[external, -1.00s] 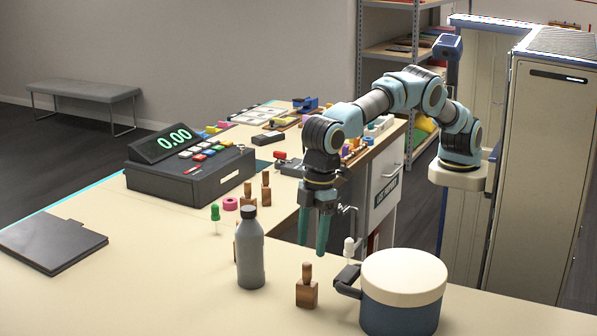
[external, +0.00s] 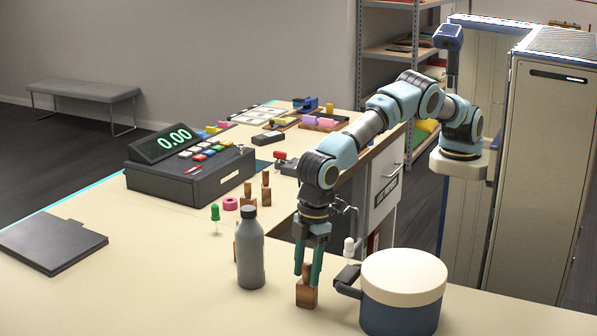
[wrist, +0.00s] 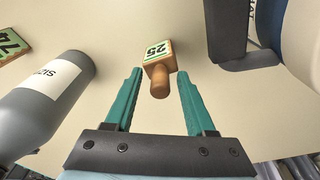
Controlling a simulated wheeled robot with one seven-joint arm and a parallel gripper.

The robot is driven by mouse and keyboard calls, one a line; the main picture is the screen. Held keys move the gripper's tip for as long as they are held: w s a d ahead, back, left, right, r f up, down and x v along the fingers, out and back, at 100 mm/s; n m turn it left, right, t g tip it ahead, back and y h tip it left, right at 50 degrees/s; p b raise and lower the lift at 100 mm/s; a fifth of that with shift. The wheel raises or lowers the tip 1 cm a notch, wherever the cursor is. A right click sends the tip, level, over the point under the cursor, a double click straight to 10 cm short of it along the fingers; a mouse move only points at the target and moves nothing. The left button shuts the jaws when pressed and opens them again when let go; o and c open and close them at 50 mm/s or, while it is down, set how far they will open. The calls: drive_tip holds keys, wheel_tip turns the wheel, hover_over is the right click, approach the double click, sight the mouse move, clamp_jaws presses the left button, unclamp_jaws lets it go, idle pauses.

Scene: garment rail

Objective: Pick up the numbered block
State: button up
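The numbered block is a wooden stamp with a knob handle. It stands on the counter between the grey bottle and the pot in the external view (external: 307,294). In the wrist view (wrist: 159,60) its green-edged label reads 25. My gripper (external: 308,277) is open above the counter, pointing down at the block. In the wrist view my gripper (wrist: 159,75) has its teal fingers spread on either side of the knob, with gaps showing on both sides. The block's body sits near and beyond the fingertips.
A grey bottle (external: 250,258) stands close left of the block. A blue pot with a cream lid (external: 403,300) stands close right, its dark handle (external: 347,279) reaching toward the block. Another numbered block (wrist: 12,42) shows at the wrist view's left edge. A cash register (external: 190,170) stands farther back.

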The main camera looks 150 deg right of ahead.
clamp_jaws()
idle(0.7)
